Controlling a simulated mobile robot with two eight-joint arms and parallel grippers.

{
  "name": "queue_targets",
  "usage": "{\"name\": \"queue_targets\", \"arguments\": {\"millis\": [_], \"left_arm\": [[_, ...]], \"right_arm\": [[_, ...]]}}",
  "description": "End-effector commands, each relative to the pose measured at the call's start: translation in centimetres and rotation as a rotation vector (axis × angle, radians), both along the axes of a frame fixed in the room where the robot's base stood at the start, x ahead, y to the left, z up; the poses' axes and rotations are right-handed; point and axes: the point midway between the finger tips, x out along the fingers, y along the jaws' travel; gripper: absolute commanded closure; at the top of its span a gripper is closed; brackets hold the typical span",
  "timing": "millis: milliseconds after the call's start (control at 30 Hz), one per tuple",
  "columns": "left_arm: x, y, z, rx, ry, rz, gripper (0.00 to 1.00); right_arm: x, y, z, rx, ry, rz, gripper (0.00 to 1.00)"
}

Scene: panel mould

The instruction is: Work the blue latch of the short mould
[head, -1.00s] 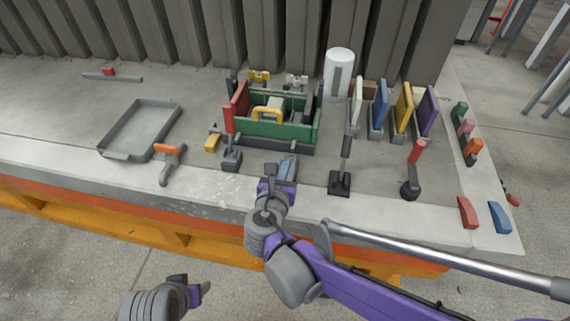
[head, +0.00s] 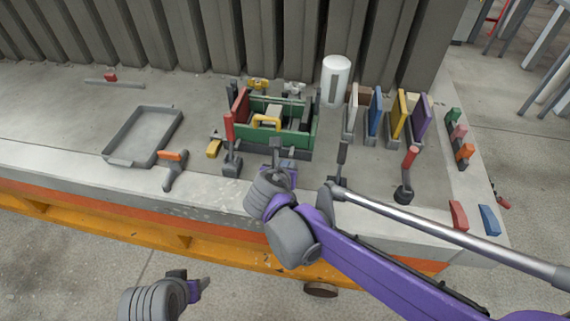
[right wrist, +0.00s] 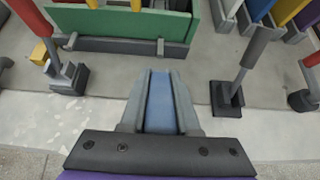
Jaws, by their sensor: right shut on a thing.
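The short mould (head: 303,140) is a green-walled box with a red end panel (head: 240,103) on a dark base. In the right wrist view, its green wall (right wrist: 120,22) and base (right wrist: 125,47) show at the top. My right gripper (head: 285,162) is at the near side of the mould. It is shut on a blue piece (right wrist: 160,105), apparently the blue latch's handle, which lies between the grey fingers and points toward the mould. The latch's foot is hidden. My left gripper (head: 203,285) is low at the front, off the table; its jaws are unclear.
A red-handled latch (head: 230,150) stands left of my right gripper. A dark-handled one (head: 340,165) and another red-handled one (head: 408,170) stand to the right. An orange-handled tool (head: 173,168) and a grey tray (head: 127,161) lie left. Coloured panels (head: 399,112) stand at right.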

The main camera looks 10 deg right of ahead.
Motion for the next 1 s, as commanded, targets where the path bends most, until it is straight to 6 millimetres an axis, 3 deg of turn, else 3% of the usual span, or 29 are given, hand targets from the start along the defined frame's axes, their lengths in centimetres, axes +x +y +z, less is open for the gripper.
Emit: {"name": "queue_targets", "arguments": {"millis": [33,67,233,633,1000], "left_arm": [[0.0,0.0,0.0,0.000,0.000,0.000,0.40],[0.0,0.0,0.0,0.000,0.000,0.000,0.40],[0.0,0.0,0.0,0.000,0.000,0.000,0.40],[0.0,0.0,0.1,0.000,0.000,0.000,0.40],[0.1,0.0,0.9,0.000,-0.003,0.000,0.40]], "right_arm": [[0.1,0.0,0.1,-0.002,-0.003,0.002,1.00],[0.1,0.0,0.1,-0.002,-0.003,0.002,0.68],[0.1,0.0,0.1,-0.001,-0.002,0.001,0.40],[-0.7,0.3,0.6,0.001,-0.001,0.002,0.40],[-6.2,2.1,4.8,-0.001,-0.002,0.004,0.40]]}}
